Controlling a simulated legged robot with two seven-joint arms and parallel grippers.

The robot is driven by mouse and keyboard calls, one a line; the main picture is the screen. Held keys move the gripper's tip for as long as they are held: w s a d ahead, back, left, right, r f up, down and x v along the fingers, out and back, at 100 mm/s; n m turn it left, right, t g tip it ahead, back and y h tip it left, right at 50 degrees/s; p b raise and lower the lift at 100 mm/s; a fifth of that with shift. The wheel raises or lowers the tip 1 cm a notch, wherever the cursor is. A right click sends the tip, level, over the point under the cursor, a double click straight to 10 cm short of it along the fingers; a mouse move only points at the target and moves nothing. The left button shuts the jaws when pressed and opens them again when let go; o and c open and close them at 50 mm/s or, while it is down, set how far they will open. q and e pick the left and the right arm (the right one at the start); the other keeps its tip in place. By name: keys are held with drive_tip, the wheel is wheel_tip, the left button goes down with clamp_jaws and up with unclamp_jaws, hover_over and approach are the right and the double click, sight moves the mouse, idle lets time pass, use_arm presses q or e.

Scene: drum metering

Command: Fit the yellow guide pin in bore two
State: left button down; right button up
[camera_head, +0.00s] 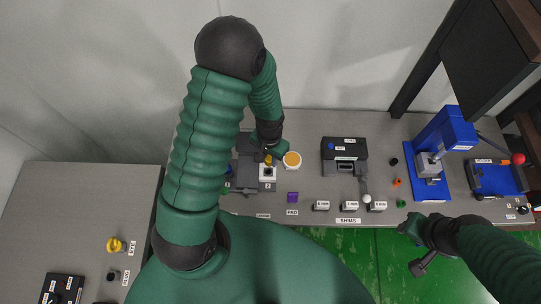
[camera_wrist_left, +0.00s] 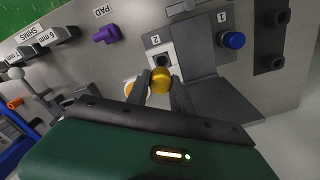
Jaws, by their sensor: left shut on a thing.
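My left gripper (camera_head: 268,159) is shut on the yellow guide pin (camera_wrist_left: 161,80), whose round yellow head shows between the fingers in the left wrist view. The pin also shows in the head view (camera_head: 268,161), just above a white block (camera_head: 267,172) by the label 2. In the left wrist view this white block (camera_wrist_left: 161,57) lies just beyond the pin. The pin's lower end is hidden, so I cannot tell whether it is in the bore. My right gripper (camera_head: 414,235) hangs near the table's front edge at the right; its fingers are unclear.
A white cup with orange contents (camera_head: 292,160) stands close right of my left gripper. A blue knob (camera_wrist_left: 233,40) sits by label 1. A purple piece (camera_head: 292,197), shim blocks (camera_head: 349,206), a black machine (camera_head: 344,155) and a blue press (camera_head: 432,160) stand further right.

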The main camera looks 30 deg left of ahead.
sight(268, 164)
use_arm(q)
drive_tip(key=f+b, duration=0.1)
drive_tip(key=f, duration=0.1)
drive_tip(key=a+f+b, duration=0.1)
drive_tip(key=f+b, duration=0.1)
drive_tip(key=shift+f, duration=0.25)
drive_tip(key=shift+d+f+b, duration=0.1)
drive_tip(key=shift+f+b, duration=0.2)
drive_tip(key=shift+f, duration=0.15)
drive_tip(key=shift+d, duration=0.2)
drive_tip(key=shift+r, duration=0.1)
drive_tip(key=shift+a, duration=0.2)
drive_tip(key=shift+d, duration=0.2)
drive_tip(key=shift+p, duration=0.35)
drive_tip(key=shift+f+b, duration=1.2)
drive_tip(key=shift+f, duration=0.45)
